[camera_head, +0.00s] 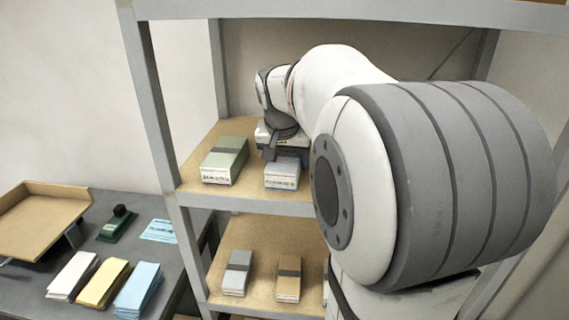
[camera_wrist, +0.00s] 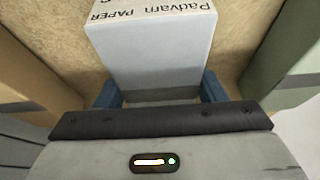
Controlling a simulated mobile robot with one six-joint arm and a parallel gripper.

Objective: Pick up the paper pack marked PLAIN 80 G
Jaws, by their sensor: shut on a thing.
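A pale grey-blue paper pack (camera_head: 282,178) with a darker grey band lies on the upper shelf board, under my gripper (camera_head: 279,150). In the wrist view the same pack (camera_wrist: 150,50) shows upside-down print reading "Padvarn PAPER"; the rest of its label is cut off, and I cannot read PLAIN 80 G on it. My gripper's blue fingers (camera_wrist: 160,92) are on either side of the pack near its banded end, shut on it. In the head view I cannot tell whether the pack is lifted off the board.
A brown pack (camera_wrist: 28,70) is close on the other side. The lower shelf board (camera_head: 262,250) holds grey and brown packs. A side table (camera_head: 185,240) carries paper stacks.

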